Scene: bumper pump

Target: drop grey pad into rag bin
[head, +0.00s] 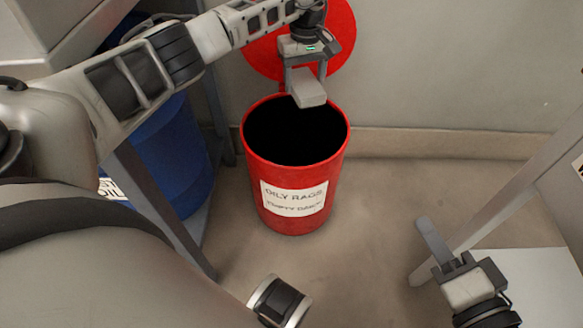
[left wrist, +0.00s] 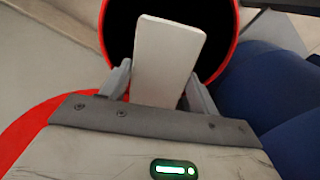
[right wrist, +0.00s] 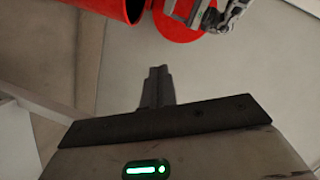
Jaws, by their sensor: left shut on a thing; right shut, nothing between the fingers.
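The grey pad (head: 308,92) is held between the fingers of my left gripper (head: 305,82), over the far part of the rag bin's opening. The pad also shows in the left wrist view (left wrist: 165,62), with the dark bin mouth behind it. The rag bin (head: 294,222) is a red cylinder with a white "OILY RAGS" label, standing upright on the floor. Its inside is black and nothing in it can be made out. My right gripper (head: 433,243) is shut and empty, low at the right, away from the bin.
The bin's round red lid (head: 342,40) stands raised behind the opening, against the wall. A blue drum (head: 172,150) stands left of the bin behind a grey frame leg (head: 160,210). A slanted metal post (head: 500,195) is at the right. Floor in front of the bin is clear.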

